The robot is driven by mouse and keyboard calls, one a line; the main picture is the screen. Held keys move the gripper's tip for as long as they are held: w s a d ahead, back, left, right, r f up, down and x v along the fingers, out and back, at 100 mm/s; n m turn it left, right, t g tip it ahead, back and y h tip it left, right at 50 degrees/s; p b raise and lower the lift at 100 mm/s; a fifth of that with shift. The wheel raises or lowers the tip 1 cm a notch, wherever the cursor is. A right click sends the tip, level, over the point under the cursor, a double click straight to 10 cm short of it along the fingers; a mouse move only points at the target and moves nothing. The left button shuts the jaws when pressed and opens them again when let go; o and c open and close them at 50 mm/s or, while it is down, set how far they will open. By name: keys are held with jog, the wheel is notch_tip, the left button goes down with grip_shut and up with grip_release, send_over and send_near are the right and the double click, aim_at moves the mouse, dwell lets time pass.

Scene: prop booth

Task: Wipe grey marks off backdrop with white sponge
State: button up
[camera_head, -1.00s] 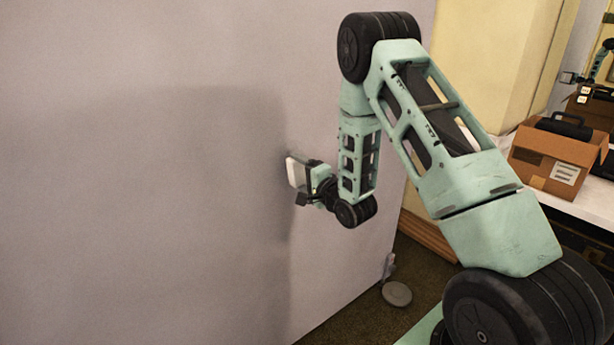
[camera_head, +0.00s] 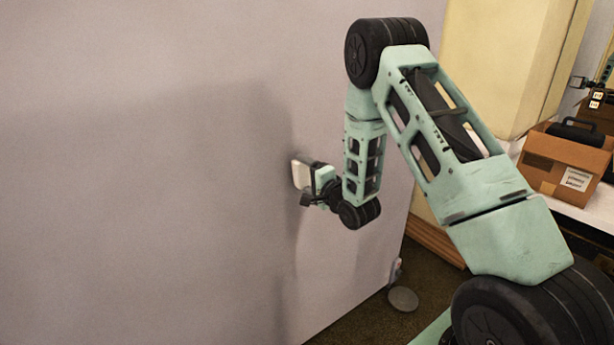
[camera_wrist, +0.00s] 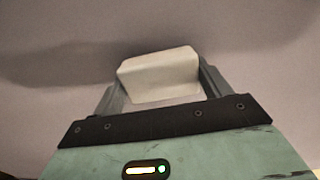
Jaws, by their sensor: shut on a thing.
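The white sponge (camera_head: 302,174) is held in my gripper (camera_head: 309,176) close to the backdrop (camera_head: 150,200). In the wrist view the sponge (camera_wrist: 158,75) sits between the two fingers of my gripper (camera_wrist: 160,82), which is shut on it. The sponge's far face is turned to the backdrop; I cannot tell for sure whether it touches. The backdrop is a large plain pale mauve panel. My arm's shadow falls across it, and no grey marks can be made out clearly. Part of the backdrop is hidden behind my arm.
A cream column (camera_head: 500,70) stands behind my arm.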

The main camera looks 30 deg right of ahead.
aim_at(317, 159)
jog(key=shift+w, duration=0.75)
jog(key=shift+d+b, duration=0.75)
jog(key=shift+d, duration=2.9)
jog(key=shift+a+b, duration=0.55)
jog(key=shift+a, duration=3.15)
jog(key=shift+r, duration=0.45)
jog(key=shift+w+d+f, duration=0.1)
jog(key=shift+d, duration=3.65)
jog(key=shift+a+b, duration=0.7)
jog(key=shift+a, duration=3.05)
